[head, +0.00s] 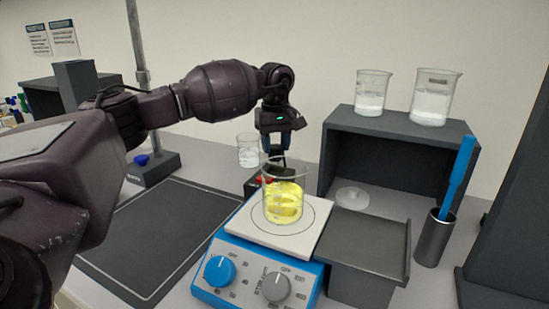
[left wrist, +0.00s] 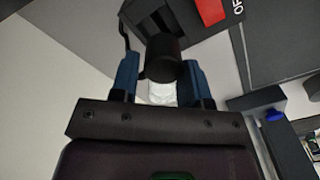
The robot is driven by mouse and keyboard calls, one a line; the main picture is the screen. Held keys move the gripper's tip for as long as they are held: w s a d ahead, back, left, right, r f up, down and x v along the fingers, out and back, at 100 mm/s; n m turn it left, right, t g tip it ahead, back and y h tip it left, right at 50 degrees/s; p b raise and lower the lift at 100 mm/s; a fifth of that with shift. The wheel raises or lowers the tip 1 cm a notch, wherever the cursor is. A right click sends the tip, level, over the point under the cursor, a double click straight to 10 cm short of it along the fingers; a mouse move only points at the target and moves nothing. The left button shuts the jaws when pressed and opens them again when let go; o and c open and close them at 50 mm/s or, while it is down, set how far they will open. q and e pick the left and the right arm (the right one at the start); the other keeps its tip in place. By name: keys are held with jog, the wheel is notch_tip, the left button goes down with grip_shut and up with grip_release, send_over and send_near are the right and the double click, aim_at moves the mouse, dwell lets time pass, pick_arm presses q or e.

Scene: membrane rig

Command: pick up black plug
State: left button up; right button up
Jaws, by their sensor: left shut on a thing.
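My left gripper (head: 277,149) points down behind the beaker on the stirrer in the head view. In the left wrist view its two blue fingers (left wrist: 160,84) are shut on the black plug (left wrist: 162,57), a dark round-ended body between them. In the head view the plug is small, dark and partly hidden behind the beaker rim. A dark outlet box (head: 252,187) with a red switch (head: 265,180) stands just below the gripper. The red switch also shows in the left wrist view (left wrist: 210,11), beside the word OFF. My right gripper is not in view.
A glass beaker of yellow liquid (head: 284,203) stands on the blue stirrer's white plate (head: 262,236), close to the gripper. Another beaker (head: 248,151) is behind. A dark shelf (head: 399,127) with two beakers stands right. A dark mat (head: 160,240) lies clear at left.

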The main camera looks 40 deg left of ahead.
aim_at(276, 145)
pick_arm(q)
notch_tip(276, 145, up, 14)
jog(key=f+p, duration=0.1)
jog(key=s+a+f+p, duration=0.3)
jog(key=s+a+p, duration=0.35)
jog(key=s, duration=0.45)
jog(key=shift+s+d+r+p, duration=1.3)
jog(key=shift+s+d+p, duration=0.45)
jog(key=shift+s, duration=1.55)
notch_tip(276, 145, down, 16)
jog(key=shift+d+r, duration=0.1)
jog(key=shift+r, duration=0.05)
jog(key=shift+f, duration=2)
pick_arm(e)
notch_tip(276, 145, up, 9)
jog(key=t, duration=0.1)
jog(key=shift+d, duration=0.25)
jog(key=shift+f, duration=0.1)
